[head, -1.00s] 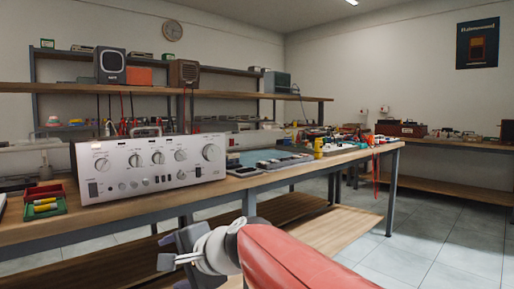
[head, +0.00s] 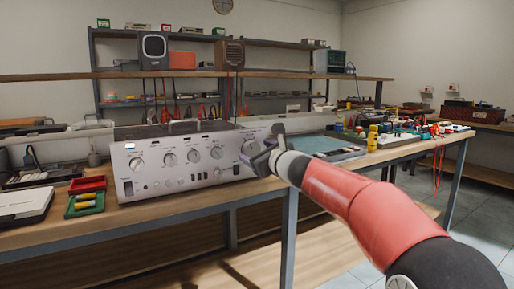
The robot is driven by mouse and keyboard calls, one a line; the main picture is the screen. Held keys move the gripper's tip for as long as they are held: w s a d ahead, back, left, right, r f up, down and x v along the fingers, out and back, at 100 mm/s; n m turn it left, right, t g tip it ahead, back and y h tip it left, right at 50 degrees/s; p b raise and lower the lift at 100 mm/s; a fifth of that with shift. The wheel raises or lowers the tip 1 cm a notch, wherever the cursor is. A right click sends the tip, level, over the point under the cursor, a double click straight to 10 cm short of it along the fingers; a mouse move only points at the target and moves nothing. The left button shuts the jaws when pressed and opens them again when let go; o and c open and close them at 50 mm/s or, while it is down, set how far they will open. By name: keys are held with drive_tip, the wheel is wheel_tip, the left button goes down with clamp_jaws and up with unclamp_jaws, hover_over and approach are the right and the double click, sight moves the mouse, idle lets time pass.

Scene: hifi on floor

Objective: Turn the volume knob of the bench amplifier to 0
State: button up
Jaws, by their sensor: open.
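The bench amplifier (head: 165,183) is a wide silver box on the workbench, its front panel facing me. A row of round knobs runs along the panel. The largest knob (head: 250,147), at the right end, looks like the volume knob; its lettering and pointer are too small to read. My gripper (head: 258,158) is open in front of the panel's right end, close to this knob and overlapping its lower right side in the picture. I cannot tell whether the fingers touch the knob or stand around it. My red arm reaches in from the lower right.
Red and green trays (head: 86,203) stand left of the amplifier on the workbench (head: 170,213). A blue-green mat (head: 312,145) and yellow items (head: 372,138) lie to its right. A shelf (head: 300,76) runs above. Open floor shows at the lower right.

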drive_tip(key=shift+w+a, duration=0.3)
drive_tip(key=shift+w, duration=0.15)
drive_tip(key=c, duration=1)
drive_tip(key=shift+f+n+b, duration=0.1)
drive_tip(key=shift+n+b, duration=0.2)
